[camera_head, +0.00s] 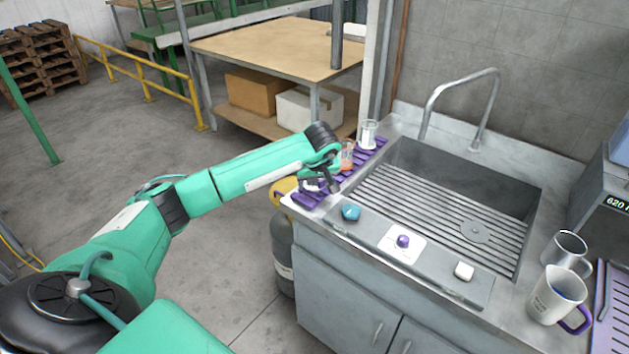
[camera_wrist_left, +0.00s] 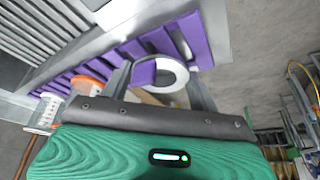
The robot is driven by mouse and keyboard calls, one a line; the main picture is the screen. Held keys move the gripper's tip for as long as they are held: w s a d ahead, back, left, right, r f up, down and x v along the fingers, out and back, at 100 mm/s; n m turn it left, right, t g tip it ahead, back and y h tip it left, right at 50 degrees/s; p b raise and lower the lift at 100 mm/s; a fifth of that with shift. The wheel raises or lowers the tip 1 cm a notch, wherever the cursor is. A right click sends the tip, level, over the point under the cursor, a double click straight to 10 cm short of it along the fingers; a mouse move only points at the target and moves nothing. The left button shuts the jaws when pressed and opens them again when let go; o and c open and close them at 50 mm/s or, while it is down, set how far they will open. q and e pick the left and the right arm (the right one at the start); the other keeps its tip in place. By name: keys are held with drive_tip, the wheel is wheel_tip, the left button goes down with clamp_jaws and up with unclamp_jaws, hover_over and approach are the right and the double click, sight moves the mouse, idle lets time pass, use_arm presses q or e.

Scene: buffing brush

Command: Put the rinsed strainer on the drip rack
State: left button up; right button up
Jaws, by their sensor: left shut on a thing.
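The drip rack (camera_head: 308,199) is a set of purple slats along the left end of the sink counter; its slats (camera_wrist_left: 196,32) also cross the left wrist view. My left gripper (camera_head: 318,182) is over the near part of this rack. It is shut on the strainer (camera_wrist_left: 178,70), a small round piece with a white rim and a purple part, seen between the fingers in the left wrist view. In the head view only a bit of white shows beneath the fingers. I cannot tell whether the strainer touches the slats. My right gripper is not in view.
A glass with orange (camera_head: 347,160) and a clear glass (camera_head: 367,134) stand on the rack's far part. The sink (camera_head: 440,200) with a tall faucet (camera_head: 462,92) is to the right. A blue piece (camera_head: 350,212) sits on the front ledge. Mugs (camera_head: 557,296) stand far right.

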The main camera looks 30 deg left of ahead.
use_arm(q)
drive_tip(key=shift+f, duration=0.3)
drive_tip(key=shift+f, duration=0.2)
drive_tip(key=o, duration=1)
drive_tip(key=shift+r, duration=0.15)
